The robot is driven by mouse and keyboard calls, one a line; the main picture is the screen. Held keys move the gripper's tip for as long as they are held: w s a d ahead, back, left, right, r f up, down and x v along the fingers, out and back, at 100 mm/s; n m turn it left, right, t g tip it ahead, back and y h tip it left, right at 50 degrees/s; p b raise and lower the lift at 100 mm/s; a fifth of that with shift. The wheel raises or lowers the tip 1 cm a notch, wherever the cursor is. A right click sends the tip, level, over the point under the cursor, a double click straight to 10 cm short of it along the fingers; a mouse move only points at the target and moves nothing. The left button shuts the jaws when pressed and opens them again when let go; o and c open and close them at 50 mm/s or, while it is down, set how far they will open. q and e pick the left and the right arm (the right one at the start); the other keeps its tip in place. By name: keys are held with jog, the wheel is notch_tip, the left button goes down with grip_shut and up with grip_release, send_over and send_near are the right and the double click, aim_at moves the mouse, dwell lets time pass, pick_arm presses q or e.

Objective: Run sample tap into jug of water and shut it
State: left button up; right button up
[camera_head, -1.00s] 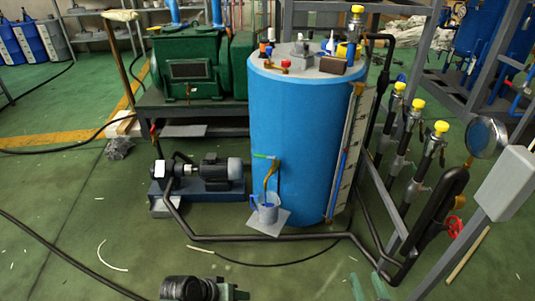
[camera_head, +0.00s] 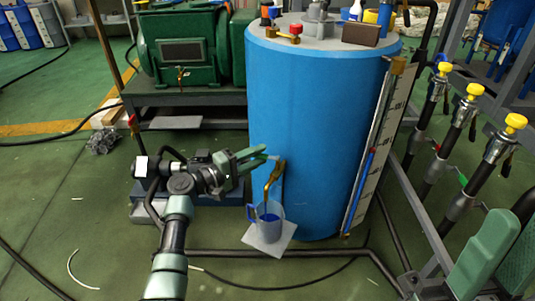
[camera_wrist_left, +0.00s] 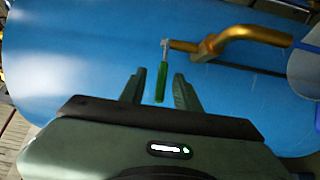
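The brass sample tap (camera_head: 273,176) projects from the front of the blue tank (camera_head: 305,130), its spout bending down over the jug (camera_head: 268,218). The jug is clear with a blue tint, stands upright, and shows blue inside. I cannot make out a stream. In the left wrist view, the tap's green lever (camera_wrist_left: 162,82) points toward my left gripper (camera_wrist_left: 158,90). Its fingers are open on either side of the lever, with visible gaps. My left gripper (camera_head: 252,160) also shows beside the tap in the head view. Green parts of my right arm show at lower right; its gripper's state is unclear.
The jug stands on a pale square plate (camera_head: 276,240) on the green floor. A pump (camera_head: 145,168) is left of the tank. Yellow-capped valves (camera_head: 475,90) stand at the right. The front floor is mostly clear.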

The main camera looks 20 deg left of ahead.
aim_at(262, 154)
pick_arm(q)
jog(key=shift+b+x, duration=0.4)
jog(key=shift+x, duration=1.5)
grip_shut()
jog(key=shift+f, duration=0.1)
